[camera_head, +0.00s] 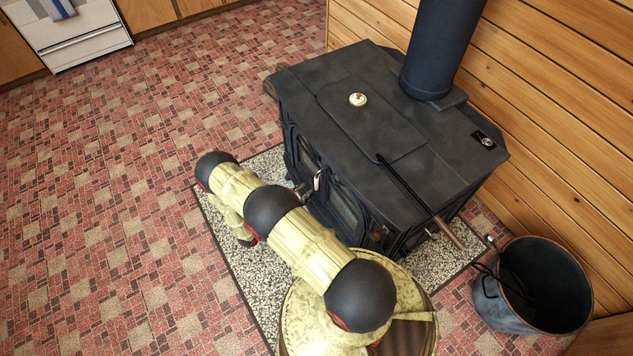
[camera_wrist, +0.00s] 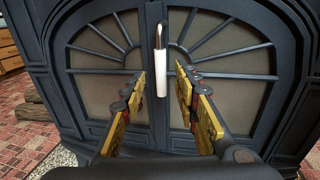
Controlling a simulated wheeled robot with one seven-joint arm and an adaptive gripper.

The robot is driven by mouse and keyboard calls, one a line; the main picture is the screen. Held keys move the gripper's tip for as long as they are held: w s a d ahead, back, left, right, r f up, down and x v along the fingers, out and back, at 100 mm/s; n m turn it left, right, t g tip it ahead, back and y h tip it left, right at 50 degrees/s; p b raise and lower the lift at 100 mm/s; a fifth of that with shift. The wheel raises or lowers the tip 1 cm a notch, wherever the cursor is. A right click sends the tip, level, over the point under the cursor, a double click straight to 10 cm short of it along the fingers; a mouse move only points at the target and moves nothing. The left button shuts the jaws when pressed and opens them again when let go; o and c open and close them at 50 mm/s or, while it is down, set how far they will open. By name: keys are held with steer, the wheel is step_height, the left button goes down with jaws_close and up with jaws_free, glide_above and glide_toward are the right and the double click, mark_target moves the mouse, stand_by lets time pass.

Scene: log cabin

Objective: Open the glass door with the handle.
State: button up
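The black stove (camera_head: 350,120) has two arched glass doors with dark spokes. The left glass door (camera_wrist: 100,60) and the right glass door (camera_wrist: 232,55) look shut in the wrist view. The handle (camera_wrist: 160,70) hangs upright between them, with a metal top and a white grip; it also shows in the head view (camera_head: 318,180). My gripper (camera_wrist: 158,82) is open, with one yellow-padded finger on each side of the handle. The fingers look apart from the handle. In the head view my arm hides part of the stove front.
A poker (camera_head: 415,198) lies across the stove top and sticks out past its edge. A dark bucket (camera_head: 545,285) stands right of the stove. The stovepipe (camera_head: 440,45) rises at the back. The red patterned floor (camera_head: 110,200) is clear on the left.

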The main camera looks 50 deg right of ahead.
mark_target(317, 182)
steer(key=d, duration=0.2)
steer(key=d+b, duration=0.1)
steer(key=d, duration=0.2)
steer(key=s+d, duration=0.1)
steer(key=d, duration=0.1)
steer(key=shift+d, duration=0.2)
steer(key=shift+c, duration=0.3)
steer(key=c, duration=0.7)
jaws_close()
